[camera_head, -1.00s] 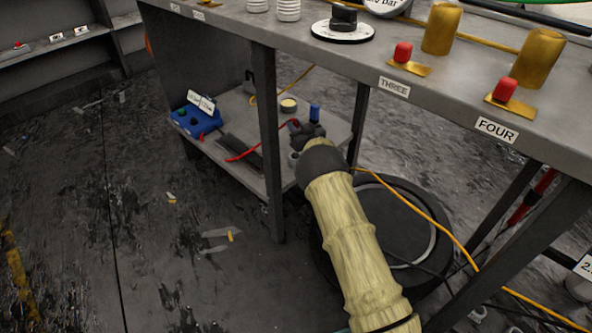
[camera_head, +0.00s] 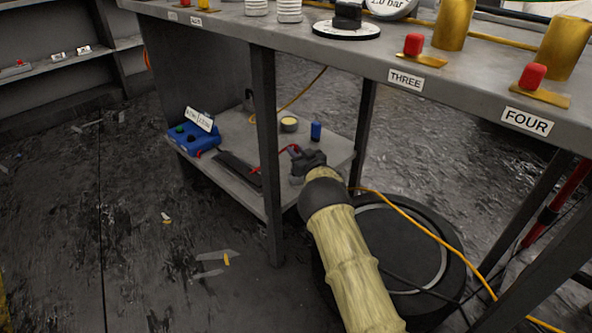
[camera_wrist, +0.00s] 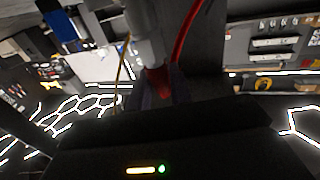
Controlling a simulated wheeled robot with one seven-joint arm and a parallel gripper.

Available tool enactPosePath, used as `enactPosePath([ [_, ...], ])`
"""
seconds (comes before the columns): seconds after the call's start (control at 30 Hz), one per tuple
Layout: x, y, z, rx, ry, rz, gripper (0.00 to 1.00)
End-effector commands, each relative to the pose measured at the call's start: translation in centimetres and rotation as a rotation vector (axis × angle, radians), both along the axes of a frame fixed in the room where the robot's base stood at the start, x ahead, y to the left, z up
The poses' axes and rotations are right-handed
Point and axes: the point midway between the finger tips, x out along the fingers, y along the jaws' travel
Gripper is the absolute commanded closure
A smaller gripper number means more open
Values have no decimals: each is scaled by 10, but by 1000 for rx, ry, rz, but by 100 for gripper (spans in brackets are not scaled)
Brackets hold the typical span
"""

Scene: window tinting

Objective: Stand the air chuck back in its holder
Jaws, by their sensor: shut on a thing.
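My gripper (camera_head: 297,157) reaches over the lower shelf (camera_head: 232,140) in the head view. In the wrist view its dark jaws (camera_wrist: 157,92) are shut on the air chuck, whose grey body (camera_wrist: 146,38) rises above a red part between them. A red hose (camera_wrist: 190,38) runs upward beside it. In the head view the chuck is mostly hidden by my gripper, and a red hose (camera_head: 287,149) shows beside the jaws. I cannot tell which thing is the holder. A small blue cylinder (camera_head: 316,131) stands on the shelf just beyond my gripper.
The shelf also bears a blue box (camera_head: 193,143) with a white label and a round yellowish-topped tin (camera_head: 289,125). A table leg (camera_head: 266,160) stands left of my arm, and the bench top (camera_head: 330,55) overhangs the shelf. A yellow hose (camera_head: 430,228) crosses a black drum.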

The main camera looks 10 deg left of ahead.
Motion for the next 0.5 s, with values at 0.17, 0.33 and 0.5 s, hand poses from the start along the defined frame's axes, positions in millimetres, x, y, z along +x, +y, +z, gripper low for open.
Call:
enactPosePath([
  [0.17, 0, 0, -7, 1, -3, 0, 100],
  [0.33, 0, 0, -7, 1, -3, 0, 100],
  [0.5, 0, 1, -20, 0, -1, 0, 100],
])
